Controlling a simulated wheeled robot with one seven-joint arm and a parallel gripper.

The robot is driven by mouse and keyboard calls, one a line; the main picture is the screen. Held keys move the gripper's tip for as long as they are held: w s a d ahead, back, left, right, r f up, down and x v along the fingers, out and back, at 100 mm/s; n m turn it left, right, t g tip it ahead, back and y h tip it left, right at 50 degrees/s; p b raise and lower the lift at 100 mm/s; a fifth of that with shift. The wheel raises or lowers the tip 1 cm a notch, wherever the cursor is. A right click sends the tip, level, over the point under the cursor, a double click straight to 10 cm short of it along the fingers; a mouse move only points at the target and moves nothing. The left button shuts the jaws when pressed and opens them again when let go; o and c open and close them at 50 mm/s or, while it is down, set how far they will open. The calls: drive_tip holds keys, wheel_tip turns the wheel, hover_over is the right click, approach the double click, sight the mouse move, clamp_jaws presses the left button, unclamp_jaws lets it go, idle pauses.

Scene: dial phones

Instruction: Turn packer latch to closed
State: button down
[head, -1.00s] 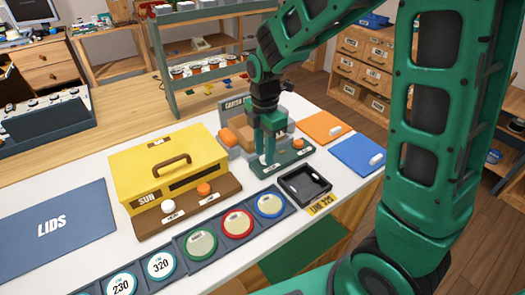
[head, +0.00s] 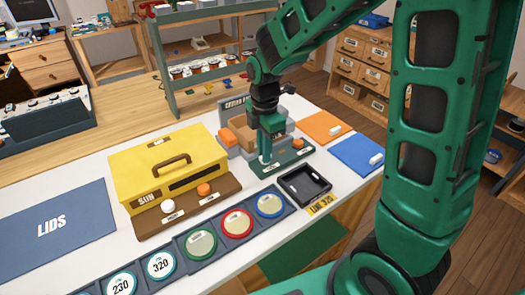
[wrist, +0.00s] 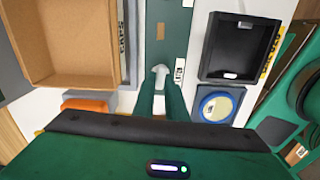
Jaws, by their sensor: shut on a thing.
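The carton packer is a grey station with an open cardboard carton (head: 246,133) and a dark green latch plate (head: 283,167) in front of it. A pale latch knob (wrist: 161,73) shows at the fingertips in the wrist view. An orange knob (head: 297,143) sits at the plate's right end in the head view. My gripper (head: 265,158) points down over the plate's left part. Its fingers also show in the wrist view (wrist: 161,90), close together on the pale knob. In the head view the fingers mostly hide that knob.
A black tray (head: 305,190) lies just in front of the plate. A row of round lids (head: 202,244) runs along the near edge. The yellow box (head: 165,160) stands left. Orange (head: 325,127) and blue (head: 357,155) panels lie right. An orange part (wrist: 88,105) is beside the carton.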

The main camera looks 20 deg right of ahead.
drive_tip(key=m, duration=0.4)
drive_tip(key=shift+w, duration=0.15)
drive_tip(key=m, duration=0.4)
drive_tip(key=shift+w+m, duration=0.1)
drive_tip(key=shift+m, duration=0.2)
drive_tip(key=m, duration=0.4)
drive_tip(key=shift+w+d+m, duration=0.1)
drive_tip(key=shift+m, duration=0.2)
drive_tip(key=shift+d+r+m, duration=0.1)
drive_tip(key=shift+m, duration=1.7)
drive_tip(key=c, duration=1.8)
unclamp_jaws()
wheel_tip(320, 180, up, 11)
drive_tip(key=shift+f, duration=0.2)
